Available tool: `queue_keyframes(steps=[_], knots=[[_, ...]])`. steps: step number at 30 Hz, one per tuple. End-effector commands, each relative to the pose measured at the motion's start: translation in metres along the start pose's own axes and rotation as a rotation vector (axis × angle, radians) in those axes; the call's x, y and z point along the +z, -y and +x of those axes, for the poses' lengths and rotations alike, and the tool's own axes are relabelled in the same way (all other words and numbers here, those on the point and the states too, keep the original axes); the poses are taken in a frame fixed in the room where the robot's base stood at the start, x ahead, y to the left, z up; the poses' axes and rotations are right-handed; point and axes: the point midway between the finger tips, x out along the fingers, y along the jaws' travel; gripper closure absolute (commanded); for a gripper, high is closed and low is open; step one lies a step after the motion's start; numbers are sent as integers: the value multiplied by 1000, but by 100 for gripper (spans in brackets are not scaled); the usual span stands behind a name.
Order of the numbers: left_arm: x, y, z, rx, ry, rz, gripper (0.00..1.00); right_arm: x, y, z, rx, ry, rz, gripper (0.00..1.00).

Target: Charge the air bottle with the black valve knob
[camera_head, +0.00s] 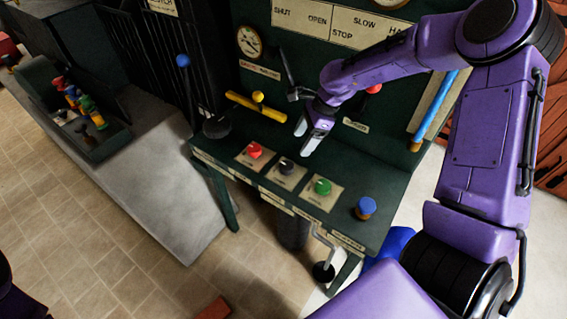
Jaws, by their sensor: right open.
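The black valve knob (287,166) stands on a cream plate on the dark green console shelf, between a red knob (255,150) and a green knob (322,187). My right gripper (307,140) is open and empty. In the picture it is just above and right of the black knob, with its fingers pointing down and apart from it. I cannot tell for certain which thing is the air bottle. My left gripper is not in view.
The green panel behind has a gauge (249,42), a yellow handle (256,105), a dark lever (290,75) and a red knob (374,88). A blue knob (366,208) is at the shelf's right end. An open box (110,143) with coloured items lies on the grey bench (160,190).

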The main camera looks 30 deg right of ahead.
Motion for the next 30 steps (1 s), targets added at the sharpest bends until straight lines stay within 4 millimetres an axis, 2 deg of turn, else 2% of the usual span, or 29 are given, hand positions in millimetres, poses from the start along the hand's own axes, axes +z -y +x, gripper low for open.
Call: queue_keyframes(steps=[5, 12, 16, 21, 27, 28, 30], knots=[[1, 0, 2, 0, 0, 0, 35, 0, 2, 22, 7, -2, -2, 26], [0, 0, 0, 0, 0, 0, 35, 0, 1, 76, 7, -2, 0, 26], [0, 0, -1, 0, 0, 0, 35, 0, 1, 97, 5, -2, 0, 26], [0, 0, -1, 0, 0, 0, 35, -1, 2, 108, 1, -1, 1, 26], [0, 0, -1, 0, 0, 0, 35, -1, 2, 109, 0, -1, 1, 26], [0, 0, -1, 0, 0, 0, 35, -1, 2, 109, 0, -1, 1, 29], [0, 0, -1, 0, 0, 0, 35, -1, 2, 109, 1, -1, 1, 52]])
